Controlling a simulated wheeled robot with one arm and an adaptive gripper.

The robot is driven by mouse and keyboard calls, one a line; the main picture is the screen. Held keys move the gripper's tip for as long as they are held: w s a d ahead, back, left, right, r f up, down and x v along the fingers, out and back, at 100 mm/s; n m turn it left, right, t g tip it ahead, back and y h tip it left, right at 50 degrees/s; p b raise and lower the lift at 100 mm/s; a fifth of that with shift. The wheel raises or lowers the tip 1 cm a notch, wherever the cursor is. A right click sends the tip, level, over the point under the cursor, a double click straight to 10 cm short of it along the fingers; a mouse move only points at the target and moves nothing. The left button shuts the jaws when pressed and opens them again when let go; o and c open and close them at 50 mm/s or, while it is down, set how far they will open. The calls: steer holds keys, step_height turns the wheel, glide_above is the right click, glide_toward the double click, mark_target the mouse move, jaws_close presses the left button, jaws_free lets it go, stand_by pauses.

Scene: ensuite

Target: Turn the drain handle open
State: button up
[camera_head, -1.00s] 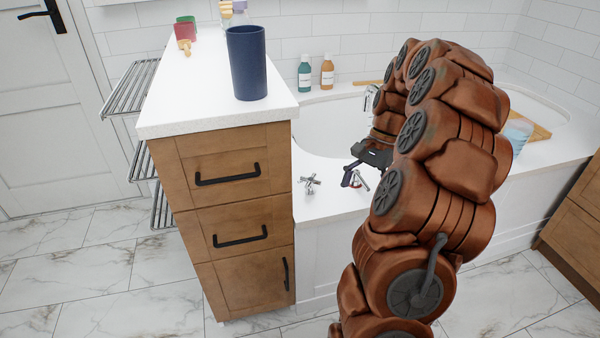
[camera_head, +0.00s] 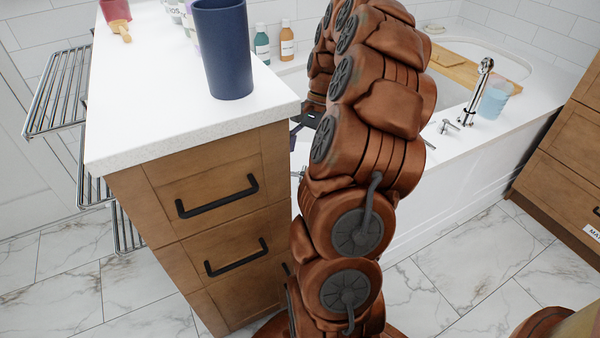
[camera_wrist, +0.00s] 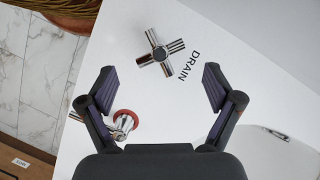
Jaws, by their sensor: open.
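The drain handle (camera_wrist: 158,52) is a chrome cross-shaped knob on the white tub ledge, beside the printed word DRAIN (camera_wrist: 188,66). In the wrist view it sits just beyond the fingertips, near the middle of the gap between them. My gripper (camera_wrist: 159,72) is open and empty, with one dark finger on each side. Whether it touches the handle cannot be told, but no contact shows. In the head view my arm and the cabinet hide most of the gripper and the handle.
A chrome fitting with a red ring (camera_wrist: 123,123) lies close by the left finger. The wooden cabinet (camera_head: 215,180) with a blue cup (camera_head: 222,50) stands close left of my arm.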

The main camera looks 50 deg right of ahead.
mark_target(303, 173)
steer(key=b+x, duration=0.1)
steer(key=x, duration=0.4)
steer(key=shift+a+f, duration=0.1)
steer(key=shift+f, duration=0.2)
steer(key=shift+c, duration=0.2)
steer(key=shift+s, duration=0.1)
steer(key=c, duration=1.1)
